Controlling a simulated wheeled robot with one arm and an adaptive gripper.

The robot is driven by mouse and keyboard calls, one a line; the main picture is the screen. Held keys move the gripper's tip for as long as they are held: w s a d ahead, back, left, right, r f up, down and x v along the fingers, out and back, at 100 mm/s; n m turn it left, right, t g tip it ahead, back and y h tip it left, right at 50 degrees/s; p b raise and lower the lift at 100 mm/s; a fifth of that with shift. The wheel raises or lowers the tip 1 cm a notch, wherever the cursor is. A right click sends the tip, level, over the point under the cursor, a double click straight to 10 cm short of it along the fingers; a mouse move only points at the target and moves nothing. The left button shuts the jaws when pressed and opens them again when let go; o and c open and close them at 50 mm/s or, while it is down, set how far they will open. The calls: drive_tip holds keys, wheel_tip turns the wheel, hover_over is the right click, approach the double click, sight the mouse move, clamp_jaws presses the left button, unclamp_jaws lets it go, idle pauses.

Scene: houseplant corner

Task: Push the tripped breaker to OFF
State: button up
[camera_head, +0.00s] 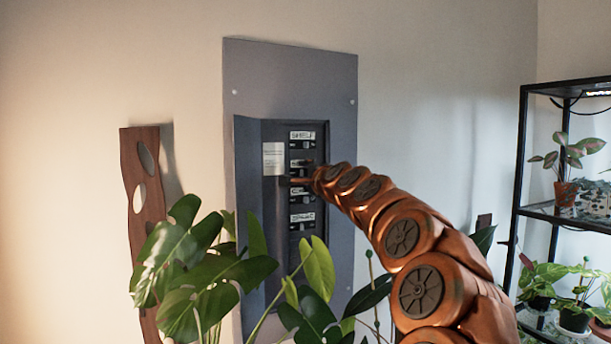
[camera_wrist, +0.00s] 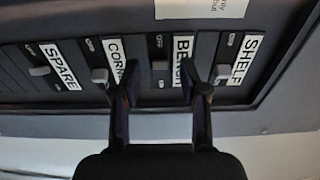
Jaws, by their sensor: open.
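The breaker panel (camera_head: 243,200) has a column of labelled breakers. In the wrist view these read SPARE (camera_wrist: 60,67), CORN-something (camera_wrist: 117,60), BENCH (camera_wrist: 183,62) and SHELF (camera_wrist: 243,60). The BENCH toggle (camera_wrist: 160,66) sits around mid-travel between its OFF and ON marks, a little farther from ON than its neighbours seem. My gripper (camera_wrist: 160,92) is open and empty. Its two dark fingers lie on either side of the BENCH breaker's row. Contact with the toggle cannot be seen.
The SHELF toggle (camera_wrist: 222,73) and the CORN toggle (camera_wrist: 100,75) lie close to my fingertips. A large leafy plant (camera_head: 200,270) stands in front of the panel's lower part. A wooden board (camera_head: 146,230) is at left, a black plant shelf (camera_head: 520,150) at right.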

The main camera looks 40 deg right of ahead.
drive_tip(key=v, duration=1.1)
drive_tip(key=shift+d, duration=0.1)
idle(0.5)
